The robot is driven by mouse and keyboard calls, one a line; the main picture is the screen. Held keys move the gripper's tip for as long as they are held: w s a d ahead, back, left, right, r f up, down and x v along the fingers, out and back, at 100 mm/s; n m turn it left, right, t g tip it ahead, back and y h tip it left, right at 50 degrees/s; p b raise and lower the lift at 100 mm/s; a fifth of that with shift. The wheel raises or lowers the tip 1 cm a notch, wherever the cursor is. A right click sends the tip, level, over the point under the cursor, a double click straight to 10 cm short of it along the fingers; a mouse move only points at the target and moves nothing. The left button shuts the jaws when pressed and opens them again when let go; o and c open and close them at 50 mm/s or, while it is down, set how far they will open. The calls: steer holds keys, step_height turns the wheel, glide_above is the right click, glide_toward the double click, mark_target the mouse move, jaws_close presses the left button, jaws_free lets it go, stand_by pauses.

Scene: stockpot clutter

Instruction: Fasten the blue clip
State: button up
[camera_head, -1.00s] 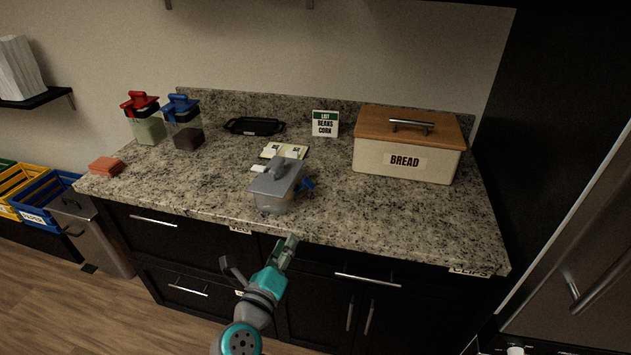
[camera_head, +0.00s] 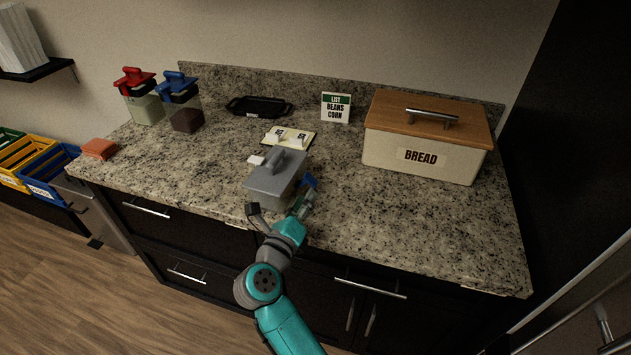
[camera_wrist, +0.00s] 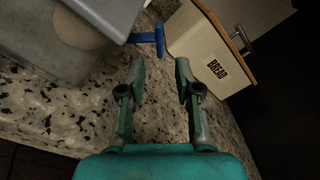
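The blue clip (camera_wrist: 150,38) sticks out from the right side of a clear container with a grey lid (camera_head: 272,180). In the head view the clip (camera_head: 310,180) shows just beyond my gripper. My gripper (camera_wrist: 160,66) is open and empty, its two fingers apart, with the clip ahead of the fingertips and slightly left of their middle in the wrist view. The gripper also shows in the head view (camera_head: 280,206), at the container's front. Something round and pale shows inside the container in the wrist view.
A bread box (camera_head: 420,150) stands to the right on the granite counter (camera_head: 400,220). Behind the container lie an open booklet (camera_head: 290,137), a black tray (camera_head: 259,106) and a list sign (camera_head: 336,106). Red-lidded (camera_head: 142,105) and blue-lidded (camera_head: 181,92) jars stand at back left.

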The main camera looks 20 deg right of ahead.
mark_target(314, 181)
steer(key=x, duration=0.6)
steer(key=shift+w+d, duration=0.2)
steer(key=shift+w, duration=0.1)
steer(key=shift+c, duration=0.2)
jaws_close()
